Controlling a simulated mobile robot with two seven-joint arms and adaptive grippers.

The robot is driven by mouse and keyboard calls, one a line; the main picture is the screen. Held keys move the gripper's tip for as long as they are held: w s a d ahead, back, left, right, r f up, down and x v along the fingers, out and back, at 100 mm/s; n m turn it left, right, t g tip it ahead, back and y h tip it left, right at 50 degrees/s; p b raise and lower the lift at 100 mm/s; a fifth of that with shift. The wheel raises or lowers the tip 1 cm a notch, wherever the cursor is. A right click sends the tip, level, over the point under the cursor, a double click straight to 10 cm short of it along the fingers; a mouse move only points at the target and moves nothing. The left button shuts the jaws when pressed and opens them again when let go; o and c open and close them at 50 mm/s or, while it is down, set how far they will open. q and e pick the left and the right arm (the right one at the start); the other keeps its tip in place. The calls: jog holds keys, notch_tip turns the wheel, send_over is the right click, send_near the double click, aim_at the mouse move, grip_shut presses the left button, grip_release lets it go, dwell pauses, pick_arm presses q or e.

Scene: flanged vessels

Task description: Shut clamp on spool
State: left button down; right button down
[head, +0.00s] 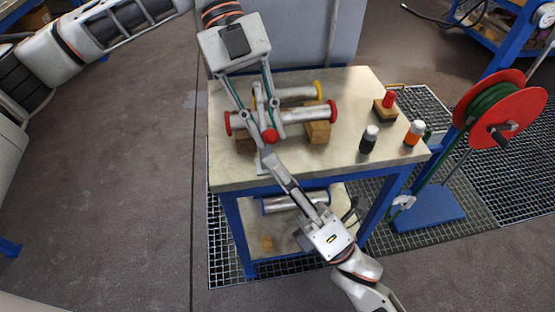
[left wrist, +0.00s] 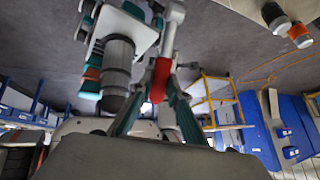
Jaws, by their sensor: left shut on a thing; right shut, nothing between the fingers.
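The spool (head: 298,116) is a silver tube with red ends, lying across wooden blocks on the bench. A second tube with a yellow end (head: 318,89) lies behind it. The red tip also shows between the fingers in the left wrist view (left wrist: 159,80). The clamp's body is mostly hidden by the fingers, so I cannot tell how far it is closed. My right gripper (head: 267,155) is shut and empty, just in front of the red tip.
A black bottle (head: 369,140), an orange bottle (head: 414,133) and a red-handled block (head: 386,107) stand on the bench's right side. The bench top (head: 345,83) has free room at the back right. A red hose reel (head: 503,108) stands to the right.

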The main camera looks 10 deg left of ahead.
jog(key=shift+w+r, duration=0.35)
pick_arm(q)
jog(key=shift+s, duration=0.1)
pick_arm(e)
jog(key=shift+w+r, duration=0.4)
jog(key=shift+r, duration=0.3)
pick_arm(q)
jog(key=c, duration=1.9)
grip_release()
jog(key=shift+f, duration=0.1)
pick_arm(e)
jog(key=shift+w, duration=0.1)
jog(key=shift+f, duration=0.1)
